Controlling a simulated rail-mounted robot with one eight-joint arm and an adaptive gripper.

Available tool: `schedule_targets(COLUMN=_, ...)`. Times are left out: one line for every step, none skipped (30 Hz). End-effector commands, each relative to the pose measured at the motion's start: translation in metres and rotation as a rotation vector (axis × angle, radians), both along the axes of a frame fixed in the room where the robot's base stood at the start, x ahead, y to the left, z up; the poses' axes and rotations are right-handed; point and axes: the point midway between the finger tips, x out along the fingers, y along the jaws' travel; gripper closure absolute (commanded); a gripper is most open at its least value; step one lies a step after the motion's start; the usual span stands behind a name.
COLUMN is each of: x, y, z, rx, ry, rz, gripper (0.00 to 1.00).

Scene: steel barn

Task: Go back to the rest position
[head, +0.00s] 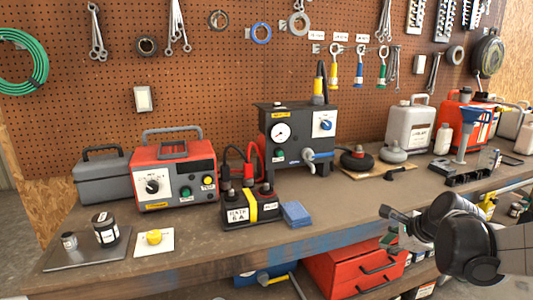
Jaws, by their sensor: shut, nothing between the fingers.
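My arm comes in from the right edge in the head view, with a white link and black rounded joints. My gripper (390,222) is at the arm's left end, in front of the workbench's front edge. It is small and partly hidden by the arm's black joint. It is shut and holds nothing. No bench object touches it, as far as I can see.
The workbench (345,212) carries a red power unit (174,174), a battery (250,208), a blue sponge (295,213), a black gauge box (297,135) and several jugs. A red drawer chest (330,275) stands below, near my gripper.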

Motion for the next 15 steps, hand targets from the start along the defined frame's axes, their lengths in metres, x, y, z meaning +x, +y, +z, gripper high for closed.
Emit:
schedule_targets(x=-0.011, y=0.012, z=0.013, rx=-0.052, ry=-0.006, rz=0.06, gripper=1.0)
schedule_targets(x=-0.016, y=0.017, z=0.018, rx=-0.087, ry=-0.01, rz=0.097, gripper=1.0)
schedule_targets(x=-0.024, y=0.025, z=0.025, rx=-0.132, ry=-0.016, rz=0.147, gripper=1.0)
schedule_targets(x=-0.03, y=0.03, z=0.03, rx=-0.167, ry=-0.019, rz=0.184, gripper=1.0)
schedule_targets(x=-0.036, y=0.035, z=0.035, rx=-0.201, ry=-0.023, rz=0.223, gripper=1.0)
schedule_targets(x=-0.044, y=0.042, z=0.04, rx=-0.246, ry=-0.027, rz=0.274, gripper=1.0)
schedule_targets(x=-0.05, y=0.046, z=0.045, rx=-0.28, ry=-0.031, rz=0.313, gripper=1.0)
schedule_targets(x=-0.057, y=0.051, z=0.049, rx=-0.315, ry=-0.035, rz=0.351, gripper=1.0)
schedule_targets(x=-0.065, y=0.057, z=0.055, rx=-0.36, ry=-0.041, rz=0.403, gripper=1.0)
schedule_targets(x=-0.072, y=0.061, z=0.059, rx=-0.394, ry=-0.044, rz=0.441, gripper=1.0)
schedule_targets(x=-0.079, y=0.066, z=0.062, rx=-0.428, ry=-0.047, rz=0.48, gripper=1.0)
schedule_targets(x=-0.087, y=0.071, z=0.067, rx=-0.473, ry=-0.053, rz=0.532, gripper=1.0)
schedule_targets(x=-0.094, y=0.075, z=0.07, rx=-0.507, ry=-0.057, rz=0.57, gripper=1.0)
schedule_targets(x=-0.1, y=0.079, z=0.074, rx=-0.54, ry=-0.062, rz=0.61, gripper=1.0)
schedule_targets(x=-0.109, y=0.083, z=0.077, rx=-0.586, ry=-0.066, rz=0.662, gripper=1.0)
